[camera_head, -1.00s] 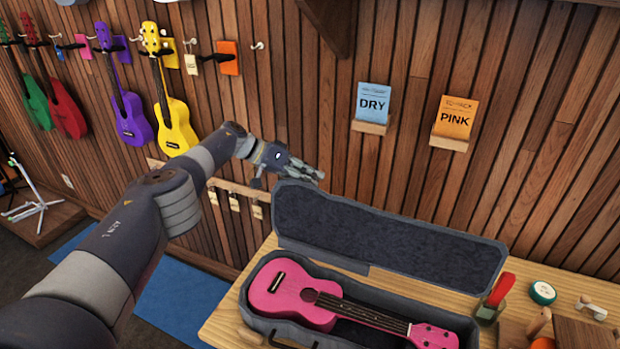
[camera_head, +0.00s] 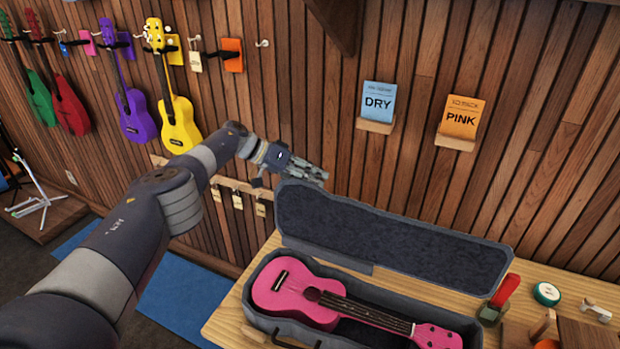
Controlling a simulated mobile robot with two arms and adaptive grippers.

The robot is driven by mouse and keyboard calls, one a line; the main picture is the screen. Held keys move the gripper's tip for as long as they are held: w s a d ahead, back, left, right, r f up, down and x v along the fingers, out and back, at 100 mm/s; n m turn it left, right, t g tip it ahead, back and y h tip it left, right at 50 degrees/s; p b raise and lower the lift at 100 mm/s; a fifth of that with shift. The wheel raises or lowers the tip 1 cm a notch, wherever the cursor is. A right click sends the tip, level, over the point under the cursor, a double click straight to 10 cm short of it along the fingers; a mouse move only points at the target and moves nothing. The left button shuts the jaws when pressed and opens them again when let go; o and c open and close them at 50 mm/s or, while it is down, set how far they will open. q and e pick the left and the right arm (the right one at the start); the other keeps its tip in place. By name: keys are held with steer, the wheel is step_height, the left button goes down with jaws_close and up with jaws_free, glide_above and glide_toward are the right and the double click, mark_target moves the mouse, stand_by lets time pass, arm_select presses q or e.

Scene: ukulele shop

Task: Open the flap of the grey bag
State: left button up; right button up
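The grey bag (camera_head: 250,297) is a dark grey ukulele case on the wooden table. Its flap (camera_head: 390,238) stands raised at the back, leaning toward the wall, with the padded lining facing me. A pink ukulele (camera_head: 296,291) lies inside, its neck pointing right. My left gripper (camera_head: 318,177) is just above and behind the flap's upper left corner, its fingers pointing right. I cannot tell whether it touches the flap, nor whether its fingers are apart. My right gripper is not in view.
The slatted wall holds a DRY card (camera_head: 379,103), a PINK card (camera_head: 460,117) and hanging ukuleles, including a yellow one (camera_head: 179,125). A red-handled tool (camera_head: 505,291) and a green-rimmed roll (camera_head: 546,293) sit right of the bag. A blue mat (camera_head: 185,298) lies on the floor left of the table.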

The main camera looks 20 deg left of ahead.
arm_select(q)
steer(key=v, duration=1.2)
stand_by(0.3)
